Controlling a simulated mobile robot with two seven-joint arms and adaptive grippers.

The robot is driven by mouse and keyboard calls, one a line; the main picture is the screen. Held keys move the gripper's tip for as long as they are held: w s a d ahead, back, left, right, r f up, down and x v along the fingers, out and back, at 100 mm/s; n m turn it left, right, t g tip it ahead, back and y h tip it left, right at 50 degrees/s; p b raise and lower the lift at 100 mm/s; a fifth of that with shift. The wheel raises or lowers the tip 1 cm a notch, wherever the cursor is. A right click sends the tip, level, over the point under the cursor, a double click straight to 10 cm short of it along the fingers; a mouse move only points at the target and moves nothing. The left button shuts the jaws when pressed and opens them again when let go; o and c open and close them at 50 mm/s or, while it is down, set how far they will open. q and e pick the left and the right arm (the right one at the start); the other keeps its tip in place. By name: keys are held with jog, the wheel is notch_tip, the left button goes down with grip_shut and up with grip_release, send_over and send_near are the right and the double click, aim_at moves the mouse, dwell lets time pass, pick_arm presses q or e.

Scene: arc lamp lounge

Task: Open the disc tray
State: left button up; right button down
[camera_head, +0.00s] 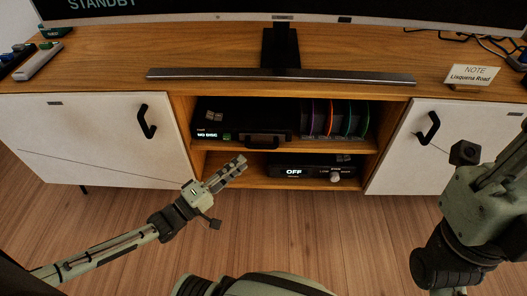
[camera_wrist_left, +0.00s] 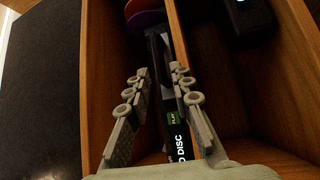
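The black disc player (camera_head: 238,116) sits on the upper shelf of the cabinet's open middle bay. Its display reads "NO DISC". In the left wrist view the player's front (camera_wrist_left: 180,140) with a green PLAY label shows between my fingers. My left gripper (camera_head: 238,163) is below and in front of the player, pointing up and right toward the handle. Its fingers are apart and empty in the wrist view (camera_wrist_left: 158,75). My right gripper (camera_head: 511,155) is at the right edge, partly cut off.
Colored discs or cases (camera_head: 335,119) stand right of the player. A black box reading "OFF" (camera_head: 305,172) is on the lower shelf. White doors with black handles flank the bay. A soundbar (camera_head: 280,75) and a note card (camera_head: 471,75) are on the cabinet top. The floor in front is clear.

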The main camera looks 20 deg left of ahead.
pick_arm(q)
jog(key=b+x, duration=0.1)
jog(key=x, duration=0.6)
jog(key=shift+r, duration=0.1)
jog(key=shift+s, duration=0.1)
grip_shut()
